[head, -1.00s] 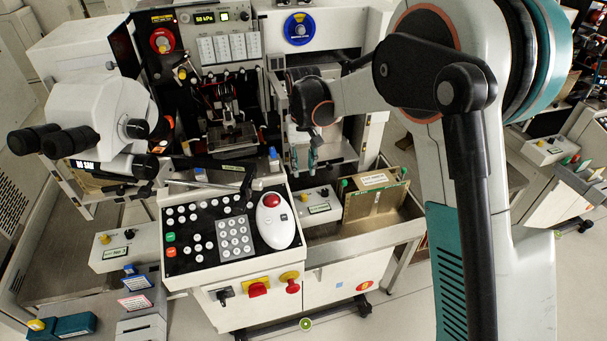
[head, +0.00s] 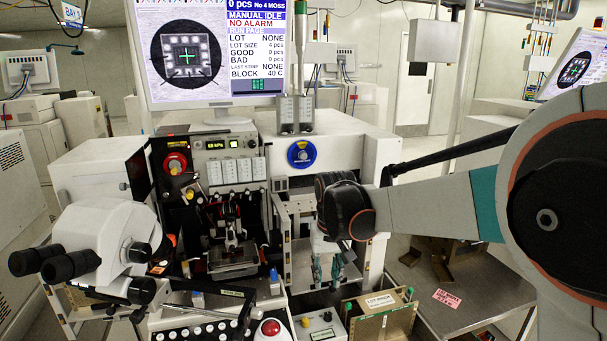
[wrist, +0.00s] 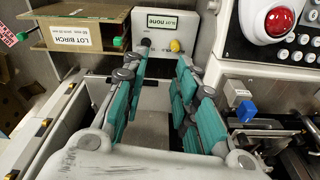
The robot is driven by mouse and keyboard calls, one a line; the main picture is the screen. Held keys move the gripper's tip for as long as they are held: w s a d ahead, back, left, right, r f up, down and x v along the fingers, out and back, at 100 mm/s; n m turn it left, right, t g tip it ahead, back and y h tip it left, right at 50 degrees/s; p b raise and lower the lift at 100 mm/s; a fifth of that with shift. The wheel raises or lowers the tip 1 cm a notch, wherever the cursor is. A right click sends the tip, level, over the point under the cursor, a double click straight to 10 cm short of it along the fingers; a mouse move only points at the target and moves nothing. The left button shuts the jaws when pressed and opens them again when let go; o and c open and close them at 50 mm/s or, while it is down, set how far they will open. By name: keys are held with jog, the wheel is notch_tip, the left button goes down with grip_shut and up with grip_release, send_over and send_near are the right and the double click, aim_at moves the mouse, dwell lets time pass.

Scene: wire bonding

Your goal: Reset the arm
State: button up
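My gripper (head: 327,268) hangs pointing down in front of the white machine's right-hand recess in the head view. In the wrist view its two teal-padded fingers (wrist: 160,85) stand apart with nothing between them, so it is open and empty. My forearm reaches in from the right of the head view.
A box marked LOT BIRCH (head: 381,303) stands right of and below my gripper; in the wrist view it is at upper left. The microscope (head: 105,240) is at left, and the monitor (head: 192,55) is above. A metal table (head: 465,290) at right has bare room.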

jog(key=s+d+r+t, duration=0.2)
jog(key=s+d+r, duration=0.4)
jog(key=s, duration=0.2)
jog(key=s+d+t, duration=0.2)
jog(key=s+d, duration=0.2)
jog(key=s, duration=0.5)
jog(key=s+d+f+m+t, duration=0.1)
jog(key=s+d, duration=0.3)
jog(key=s, duration=0.5)
jog(key=shift+s+d+t, duration=0.15)
jog(key=shift+s+t, duration=0.15)
jog(key=shift+t, duration=0.1)
